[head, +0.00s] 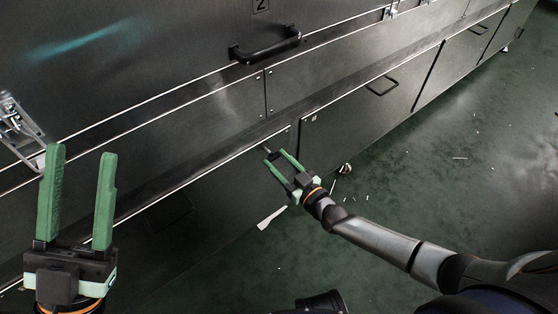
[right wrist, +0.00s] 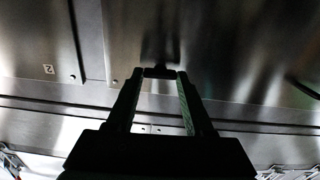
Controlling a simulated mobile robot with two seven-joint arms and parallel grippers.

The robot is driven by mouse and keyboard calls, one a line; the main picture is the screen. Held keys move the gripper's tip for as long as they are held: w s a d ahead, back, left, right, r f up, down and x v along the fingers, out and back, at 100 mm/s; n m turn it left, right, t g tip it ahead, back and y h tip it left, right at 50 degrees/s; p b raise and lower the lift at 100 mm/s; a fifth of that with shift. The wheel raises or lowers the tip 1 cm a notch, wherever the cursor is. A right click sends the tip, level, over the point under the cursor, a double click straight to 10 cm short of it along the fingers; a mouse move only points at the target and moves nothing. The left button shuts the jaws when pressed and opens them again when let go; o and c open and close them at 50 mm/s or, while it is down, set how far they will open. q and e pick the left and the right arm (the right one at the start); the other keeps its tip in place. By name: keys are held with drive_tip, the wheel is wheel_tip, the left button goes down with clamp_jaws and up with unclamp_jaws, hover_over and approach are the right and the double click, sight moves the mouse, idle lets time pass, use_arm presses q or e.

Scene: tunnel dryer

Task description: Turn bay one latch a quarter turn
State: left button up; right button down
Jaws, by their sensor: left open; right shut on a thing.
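A small dark latch (head: 267,150) sits on the lower steel panel of the dryer. My right gripper (head: 275,155) is at that panel, its two green fingers on either side of the latch. In the right wrist view the latch (right wrist: 160,72) shows as a dark piece between the fingertips of the right gripper (right wrist: 160,77). The fingers partly hide it, and its turn angle is hard to tell. No bay number for it is readable. My left gripper (head: 82,153) is open and empty in front of the dryer, at the left.
A black bar handle (head: 265,47) sticks out from the upper panel marked 2. A metal toggle clasp (head: 20,130) is at the left edge, near my left gripper. Another dark handle (head: 381,87) is on a lower panel further right. The green floor (head: 450,150) has scattered scraps.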

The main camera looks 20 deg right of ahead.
drive_tip(key=n+p, duration=0.2)
drive_tip(key=n, duration=0.1)
drive_tip(key=shift+r+n, duration=0.1)
drive_tip(key=shift+n, duration=0.2)
drive_tip(key=n+p, duration=0.1)
drive_tip(key=n, duration=0.2)
drive_tip(key=shift+a+n, duration=0.1)
drive_tip(key=shift+n, duration=0.3)
use_arm(q)
wheel_tip(320, 180, up, 4)
drive_tip(key=shift+a+f, duration=0.15)
drive_tip(key=shift+f, duration=0.1)
use_arm(e)
drive_tip(key=n, duration=1)
drive_tip(key=shift+f, duration=0.25)
drive_tip(key=shift+c, duration=1.4)
unclamp_jaws()
use_arm(q)
drive_tip(key=shift+m, duration=0.3)
